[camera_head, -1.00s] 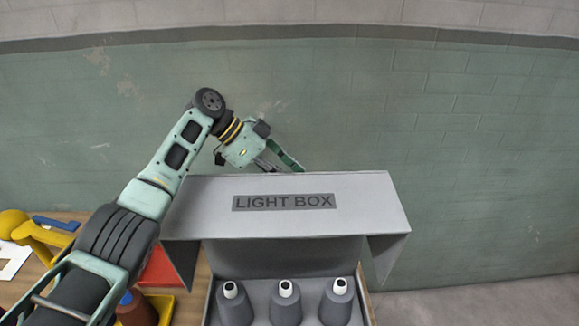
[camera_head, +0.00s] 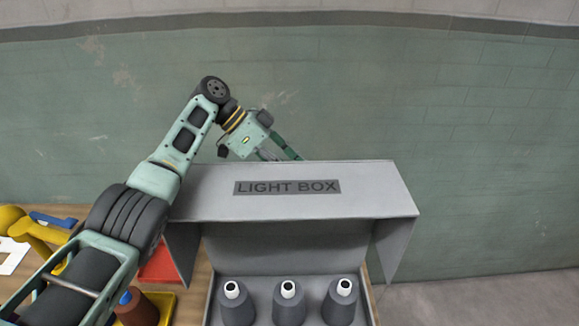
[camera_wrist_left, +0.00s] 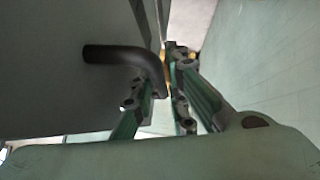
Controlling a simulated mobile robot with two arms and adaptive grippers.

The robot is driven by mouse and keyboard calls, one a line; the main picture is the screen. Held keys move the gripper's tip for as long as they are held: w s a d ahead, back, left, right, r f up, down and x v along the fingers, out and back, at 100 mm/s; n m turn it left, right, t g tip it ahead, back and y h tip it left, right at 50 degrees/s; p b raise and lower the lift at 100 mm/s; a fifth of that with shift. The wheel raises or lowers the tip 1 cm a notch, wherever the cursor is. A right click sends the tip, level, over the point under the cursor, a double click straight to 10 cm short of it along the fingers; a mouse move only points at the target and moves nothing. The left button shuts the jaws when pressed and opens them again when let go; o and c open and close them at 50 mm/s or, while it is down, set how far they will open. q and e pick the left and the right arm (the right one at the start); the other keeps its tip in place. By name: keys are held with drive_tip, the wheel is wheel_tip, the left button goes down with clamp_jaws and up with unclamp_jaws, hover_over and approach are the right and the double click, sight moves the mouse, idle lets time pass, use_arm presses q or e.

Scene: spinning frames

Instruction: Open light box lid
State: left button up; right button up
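The light box (camera_head: 289,273) stands in the lower middle of the head view. Its grey lid (camera_head: 290,207), marked LIGHT BOX, is raised and the front is open. Several grey spools with white tops, one being the middle spool (camera_head: 289,303), stand inside. My left gripper (camera_head: 294,157) is at the lid's back edge, its tips partly hidden by the lid. In the left wrist view, a dark curved handle (camera_wrist_left: 115,55) on a grey panel reaches between the fingers of my left gripper (camera_wrist_left: 163,98). The fingers look apart; firm contact is unclear. My right gripper is not in view.
A yellow object (camera_head: 32,232) and a blue object (camera_head: 54,220) lie on the wooden table (camera_head: 82,212) at the left. A brown spool (camera_head: 138,310) and a red item (camera_head: 160,266) are beside the box. A green brick wall (camera_head: 480,150) stands behind.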

use_arm(q)
drive_tip(key=shift+o, duration=1.3)
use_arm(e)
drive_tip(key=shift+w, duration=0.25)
use_arm(q)
drive_tip(key=shift+r, duration=0.1)
drive_tip(key=v, duration=1.1)
drive_tip(key=shift+a+r, duration=0.25)
drive_tip(key=shift+a, duration=0.1)
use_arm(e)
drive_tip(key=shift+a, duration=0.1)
use_arm(q)
drive_tip(key=shift+w, duration=0.1)
